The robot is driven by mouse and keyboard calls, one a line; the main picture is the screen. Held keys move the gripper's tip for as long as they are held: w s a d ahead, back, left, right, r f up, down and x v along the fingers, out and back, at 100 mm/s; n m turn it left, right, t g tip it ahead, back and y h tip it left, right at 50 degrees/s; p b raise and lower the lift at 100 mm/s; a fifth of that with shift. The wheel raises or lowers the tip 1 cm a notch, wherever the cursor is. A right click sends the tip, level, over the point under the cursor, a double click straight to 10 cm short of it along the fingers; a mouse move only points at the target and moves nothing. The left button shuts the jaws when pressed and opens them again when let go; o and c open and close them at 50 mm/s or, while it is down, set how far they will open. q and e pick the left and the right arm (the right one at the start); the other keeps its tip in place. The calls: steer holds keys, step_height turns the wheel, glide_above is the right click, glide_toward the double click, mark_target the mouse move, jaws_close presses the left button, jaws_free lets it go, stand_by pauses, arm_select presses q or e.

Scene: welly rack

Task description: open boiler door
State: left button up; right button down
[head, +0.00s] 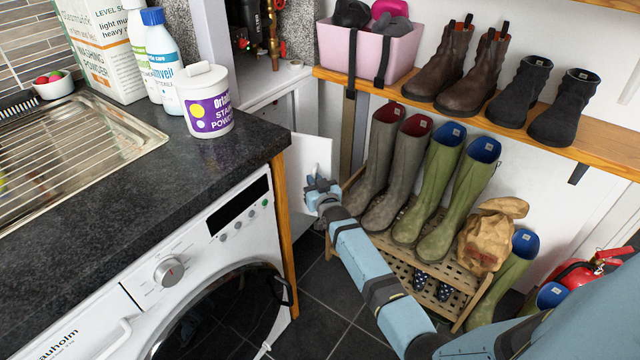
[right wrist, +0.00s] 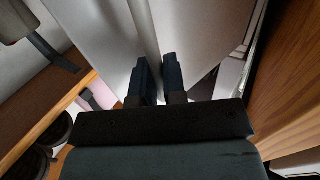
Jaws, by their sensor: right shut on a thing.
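The boiler door (head: 312,158) is a plain white panel. In the head view it stands ajar, out from a white cupboard behind the end of the worktop. My right gripper (head: 318,186) is at the lower part of this door. It is shut on the door. In the right wrist view the dark fingers of the gripper (right wrist: 160,80) sit on both sides of the white door edge (right wrist: 145,25). The exact contact is partly hidden by the fingers and the gripper body. My left gripper is in neither view.
A washing machine (head: 220,265) stands under the dark worktop (head: 70,185), left of the door. A slatted boot rack (head: 428,286) with wellies stands close at the right, below a wooden shelf (head: 410,98). Dark floor tiles (head: 325,310) lie clear between.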

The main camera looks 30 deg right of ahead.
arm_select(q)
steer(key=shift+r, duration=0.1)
arm_select(e)
steer(key=shift+a+r, duration=0.15)
steer(key=shift+a, duration=0.1)
steer(key=c, duration=1.2)
jaws_free()
steer(key=shift+w+a, duration=0.1)
steer(key=shift+w, duration=0.05)
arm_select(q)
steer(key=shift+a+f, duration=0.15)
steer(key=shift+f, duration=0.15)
arm_select(e)
steer(key=shift+d, duration=0.2)
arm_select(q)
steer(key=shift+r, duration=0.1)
arm_select(e)
steer(key=shift+s, duration=0.2)
